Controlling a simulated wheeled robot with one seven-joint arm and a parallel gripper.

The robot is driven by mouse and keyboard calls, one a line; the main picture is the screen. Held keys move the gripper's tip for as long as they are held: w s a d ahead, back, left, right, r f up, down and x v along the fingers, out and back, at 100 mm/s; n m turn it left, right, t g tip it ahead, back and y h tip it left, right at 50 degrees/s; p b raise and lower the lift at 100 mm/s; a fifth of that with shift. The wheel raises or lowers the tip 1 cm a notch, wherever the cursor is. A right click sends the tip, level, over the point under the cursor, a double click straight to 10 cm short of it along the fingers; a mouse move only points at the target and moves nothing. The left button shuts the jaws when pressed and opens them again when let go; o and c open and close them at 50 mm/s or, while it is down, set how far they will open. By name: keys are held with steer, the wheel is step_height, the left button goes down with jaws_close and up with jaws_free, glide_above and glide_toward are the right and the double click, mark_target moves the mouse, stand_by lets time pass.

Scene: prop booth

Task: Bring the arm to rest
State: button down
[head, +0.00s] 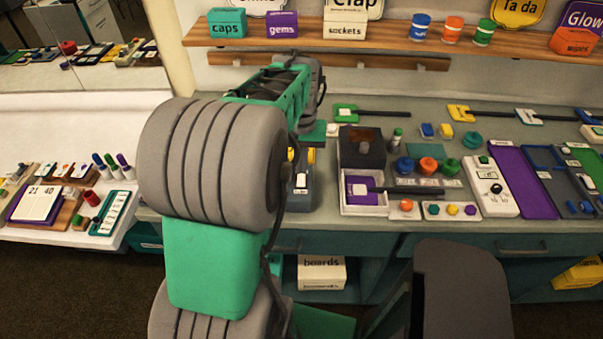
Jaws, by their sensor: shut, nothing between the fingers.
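My arm (212,165) rises from the bottom of the head view, with thick grey joints and green links. Its farther green link (282,92) reaches forward over the counter, toward the shelf. The grey far joint (312,75) shows just below the shelf's lower rail. I cannot make out my gripper; the arm appears to hide it. I see nothing being carried by the visible part of the arm.
The counter (385,232) is crowded with props: a dark box (362,147), a white switch panel (488,187) and a purple tray (520,182). A shelf (390,37) holds labelled boxes and tubs. At left, a white table (100,240) holds a calendar (40,203).

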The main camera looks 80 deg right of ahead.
steer(key=shift+r+p, duration=0.6)
steer(key=shift+r, duration=0.65)
